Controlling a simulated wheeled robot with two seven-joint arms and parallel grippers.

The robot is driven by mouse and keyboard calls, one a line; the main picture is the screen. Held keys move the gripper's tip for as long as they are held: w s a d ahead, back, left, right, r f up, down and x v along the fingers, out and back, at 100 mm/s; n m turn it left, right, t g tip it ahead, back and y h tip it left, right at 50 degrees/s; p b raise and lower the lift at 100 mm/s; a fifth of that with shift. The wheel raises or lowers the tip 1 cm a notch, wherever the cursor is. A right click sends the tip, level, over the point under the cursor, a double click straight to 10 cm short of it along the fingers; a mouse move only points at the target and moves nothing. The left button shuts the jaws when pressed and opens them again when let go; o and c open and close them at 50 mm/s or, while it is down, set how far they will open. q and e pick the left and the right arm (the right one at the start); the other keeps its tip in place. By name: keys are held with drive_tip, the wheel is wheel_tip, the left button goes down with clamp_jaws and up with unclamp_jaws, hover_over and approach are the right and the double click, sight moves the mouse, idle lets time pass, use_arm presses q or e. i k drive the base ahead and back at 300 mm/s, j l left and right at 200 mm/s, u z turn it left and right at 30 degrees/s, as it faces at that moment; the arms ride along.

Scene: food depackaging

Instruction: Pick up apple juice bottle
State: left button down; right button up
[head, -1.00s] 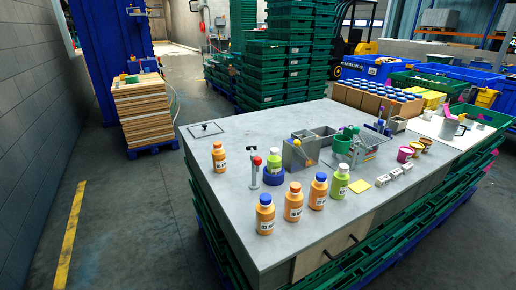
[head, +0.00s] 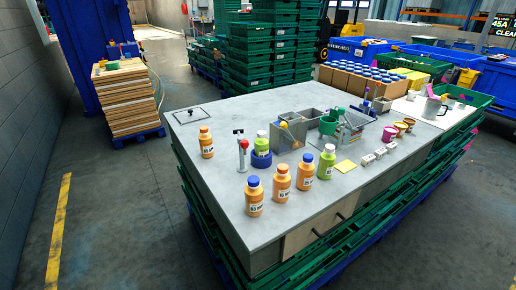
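Two light green bottles stand on the grey table (head: 225,112); their labels are too small to read, so I cannot tell for sure which is apple juice. One green bottle (head: 326,164) with a white cap stands upright at the right end of the front row of bottles. The other green bottle (head: 262,145) stands upright in a blue ring (head: 261,160) farther back. Orange bottles (head: 254,197), (head: 281,180) and (head: 305,173) stand in the same front row. Another orange bottle (head: 206,144) stands alone at the left. Neither of my grippers is in view.
A small post with a red knob (head: 243,146) stands left of the blue ring. Stacked wood (head: 126,95) and green crates (head: 265,60) stand beyond the table.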

sight(261, 146)
drive_tip(key=i+l+u, duration=0.1)
drive_tip(key=l, duration=0.35)
drive_tip(key=i+l+u, duration=0.1)
drive_tip(key=l, duration=0.3)
drive_tip(key=i+l, duration=0.25)
drive_tip(key=l, duration=0.25)
drive_tip(key=i+l+u, duration=0.15)
drive_tip(key=l, duration=0.25)
drive_tip(key=i+l+u, duration=0.1)
drive_tip(key=l, duration=0.4)
drive_tip(key=i+l+u, duration=0.1)
drive_tip(key=l, duration=0.35)
